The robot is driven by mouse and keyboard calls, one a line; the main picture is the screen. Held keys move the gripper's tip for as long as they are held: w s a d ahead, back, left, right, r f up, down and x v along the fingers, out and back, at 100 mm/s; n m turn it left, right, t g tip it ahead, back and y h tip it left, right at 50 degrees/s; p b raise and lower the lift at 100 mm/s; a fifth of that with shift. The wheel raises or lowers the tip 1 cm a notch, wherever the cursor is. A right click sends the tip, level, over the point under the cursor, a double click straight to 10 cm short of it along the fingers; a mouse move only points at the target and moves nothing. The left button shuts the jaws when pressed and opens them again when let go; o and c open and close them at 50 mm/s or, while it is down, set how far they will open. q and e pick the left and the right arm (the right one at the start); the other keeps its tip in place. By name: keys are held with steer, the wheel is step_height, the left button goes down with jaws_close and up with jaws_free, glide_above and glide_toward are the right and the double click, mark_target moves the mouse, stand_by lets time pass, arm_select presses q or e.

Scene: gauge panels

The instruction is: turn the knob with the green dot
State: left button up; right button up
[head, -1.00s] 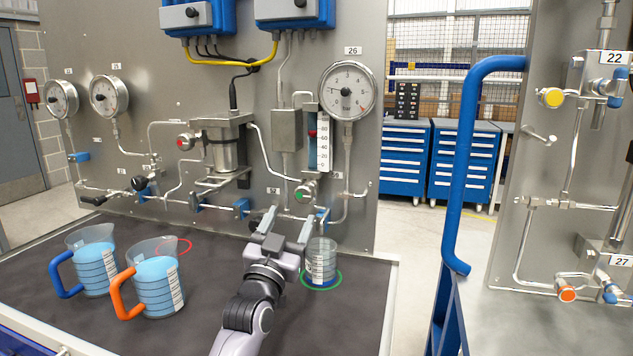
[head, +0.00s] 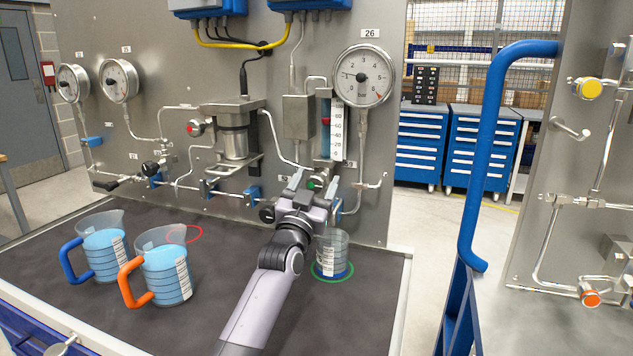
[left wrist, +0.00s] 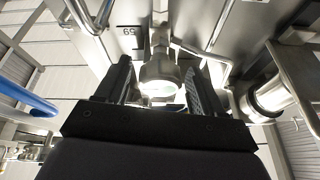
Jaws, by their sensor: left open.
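The knob with the green dot (head: 316,182) sits low on the grey panel, below the flow tube, and is partly covered by my left gripper. My left gripper (head: 313,186) is open in front of it, fingers pointing at the panel. In the left wrist view the knob (left wrist: 160,74) is a round metal fitting between the two open fingers, with a gap on each side. Its face looks pale there and the green is washed out. My right gripper is not in view.
A red-dotted knob (head: 195,128) is further left on the panel. Two jugs, with a blue handle (head: 72,262) and an orange handle (head: 130,284), stand left. A blue rail (head: 488,150) rises right.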

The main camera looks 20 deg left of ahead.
arm_select(q)
steer(key=shift+w+r, duration=0.1)
steer(key=shift+w, duration=0.15)
steer(key=c, duration=1)
steer(key=shift+r+n+y+p, duration=0.15)
steer(key=shift+n+y+p, duration=0.5)
steer(key=shift+n, duration=0.75)
steer(key=shift+n+y+p, duration=0.35)
steer(key=shift+n+y, duration=0.2)
steer(key=shift+n, duration=0.55)
steer(key=o, duration=1)
steer(key=shift+a, duration=0.1)
steer(key=shift+f, duration=0.25)
